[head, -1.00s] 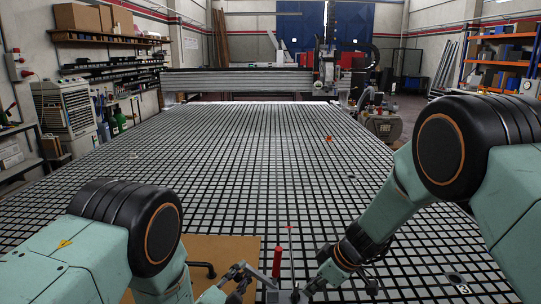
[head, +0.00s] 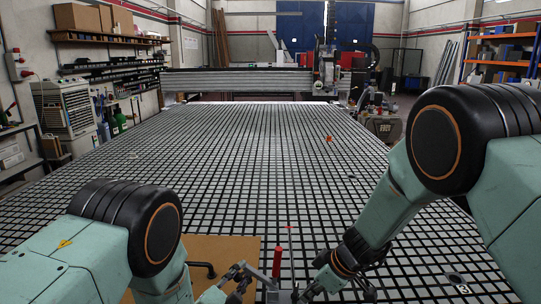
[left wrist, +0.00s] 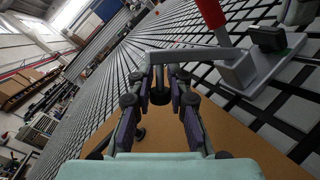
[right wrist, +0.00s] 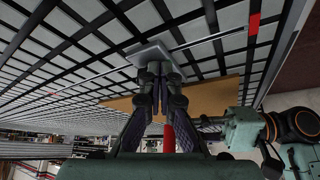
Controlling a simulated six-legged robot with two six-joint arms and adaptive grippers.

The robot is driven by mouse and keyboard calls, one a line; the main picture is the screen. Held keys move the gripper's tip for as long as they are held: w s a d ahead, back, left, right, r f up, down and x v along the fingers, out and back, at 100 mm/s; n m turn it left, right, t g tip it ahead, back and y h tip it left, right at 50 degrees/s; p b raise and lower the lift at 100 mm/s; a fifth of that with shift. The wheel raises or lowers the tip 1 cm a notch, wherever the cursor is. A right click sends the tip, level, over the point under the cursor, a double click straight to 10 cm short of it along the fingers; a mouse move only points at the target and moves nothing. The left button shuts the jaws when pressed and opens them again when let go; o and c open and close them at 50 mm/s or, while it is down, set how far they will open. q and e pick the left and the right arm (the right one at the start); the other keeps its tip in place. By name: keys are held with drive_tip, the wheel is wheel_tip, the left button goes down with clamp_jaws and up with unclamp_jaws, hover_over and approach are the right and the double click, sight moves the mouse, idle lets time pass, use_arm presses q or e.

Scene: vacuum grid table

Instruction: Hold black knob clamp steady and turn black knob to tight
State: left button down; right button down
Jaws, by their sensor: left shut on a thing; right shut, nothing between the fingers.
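The clamp has a red handle (head: 277,262), a grey bar and a grey base block; the handle also shows in the left wrist view (left wrist: 211,13). My left gripper (head: 240,275) is shut on the end of the clamp's grey bar (left wrist: 195,54), around a dark tip (left wrist: 160,88). A black knob (left wrist: 268,38) sits on the base at the right of the left wrist view. My right gripper (head: 318,287) is shut and empty beside the clamp. In the right wrist view its fingertips (right wrist: 160,72) meet over a grey plate (right wrist: 149,52); the knob is hidden there.
A brown board (head: 225,250) lies under the clamp's left side, with a black bent piece (head: 202,267) on it. The black-and-grey grid table (head: 230,160) is mostly clear.

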drive_tip(key=shift+s, duration=0.15)
idle(0.5)
drive_tip(key=shift+s+d, duration=0.2)
wheel_tip(320, 180, up, 6)
idle(0.5)
drive_tip(key=shift+w+d+f, duration=0.3)
drive_tip(key=shift+w+f, duration=0.1)
drive_tip(key=shift+f, duration=0.6)
drive_tip(key=shift+w+d+f, duration=0.3)
drive_tip(key=shift+w+f, duration=0.1)
drive_tip(key=shift+f, duration=0.6)
drive_tip(key=shift+w+d+f, duration=0.3)
drive_tip(key=shift+w+f, duration=0.1)
drive_tip(key=shift+f, duration=0.6)
drive_tip(key=shift+a, duration=0.6)
